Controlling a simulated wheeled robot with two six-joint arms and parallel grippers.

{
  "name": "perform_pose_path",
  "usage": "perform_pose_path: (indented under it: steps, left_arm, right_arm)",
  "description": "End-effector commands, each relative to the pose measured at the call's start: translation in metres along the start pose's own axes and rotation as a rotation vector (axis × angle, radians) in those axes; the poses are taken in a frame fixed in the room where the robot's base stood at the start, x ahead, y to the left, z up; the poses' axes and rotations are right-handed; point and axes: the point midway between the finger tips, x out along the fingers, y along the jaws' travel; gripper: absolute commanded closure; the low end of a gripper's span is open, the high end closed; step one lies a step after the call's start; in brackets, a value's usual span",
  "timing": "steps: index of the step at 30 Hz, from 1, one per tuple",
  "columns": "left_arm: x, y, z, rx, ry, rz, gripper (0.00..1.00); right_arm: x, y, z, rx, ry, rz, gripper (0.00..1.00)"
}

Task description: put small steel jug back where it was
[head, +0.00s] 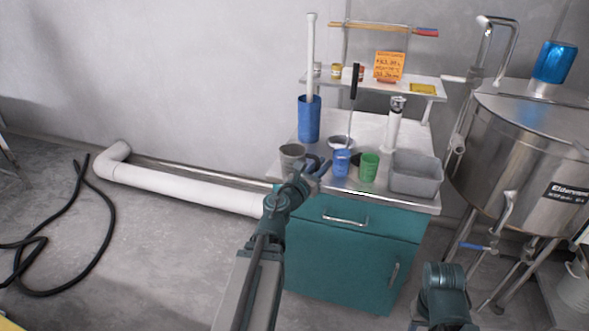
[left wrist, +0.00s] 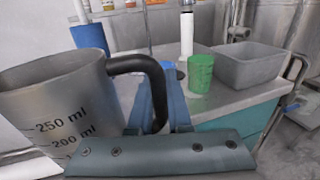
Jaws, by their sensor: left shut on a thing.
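The small steel jug (head: 292,156) is at the left front corner of the steel counter (head: 385,198) in the head view. In the left wrist view the jug (left wrist: 65,105) fills the left side, with dark volume marks and a black handle (left wrist: 150,75). My left gripper (head: 316,167) is shut on the jug's handle, with its fingers (left wrist: 162,105) around the handle's side. The jug looks upright; whether its base touches the counter is hidden. My right arm shows at the bottom right of the head view, but I cannot make out its fingers.
A blue cup (head: 341,162), a green cup (head: 369,166) and a grey bin (head: 415,174) stand right of the jug. A tall blue container (head: 309,120) is behind it, and a ladle (head: 352,100) rises from a bowl (head: 341,143). A large steel tank (head: 510,140) stands at the right.

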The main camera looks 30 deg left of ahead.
Motion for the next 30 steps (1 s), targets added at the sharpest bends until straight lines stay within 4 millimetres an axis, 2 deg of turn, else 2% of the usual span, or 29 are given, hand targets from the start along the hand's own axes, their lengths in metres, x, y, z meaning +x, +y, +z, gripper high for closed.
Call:
perform_pose_path:
  steps: [5, 10, 24, 30]
  left_arm:
    - [-0.007, 0.007, -0.002, 0.0, 0.0, 0.03, 1.0]
    - [0.005, 0.014, -0.003, 0.0, 0.0, 0.03, 1.0]
    - [0.102, 0.069, -0.014, 0.0, 0.0, 0.03, 1.0]
    - [0.127, 0.083, -0.017, 0.0, 0.0, 0.029, 1.0]
  right_arm:
    - [0.002, 0.0, 0.0, 0.0, 0.0, 0.0, 0.5]
    - [0.003, 0.0, 0.0, 0.0, 0.0, 0.0, 0.5]
    - [0.014, -0.001, -0.001, 0.0, 0.0, 0.0, 0.5]
    - [0.016, -0.002, -0.001, 0.0, 0.0, 0.0, 0.5]
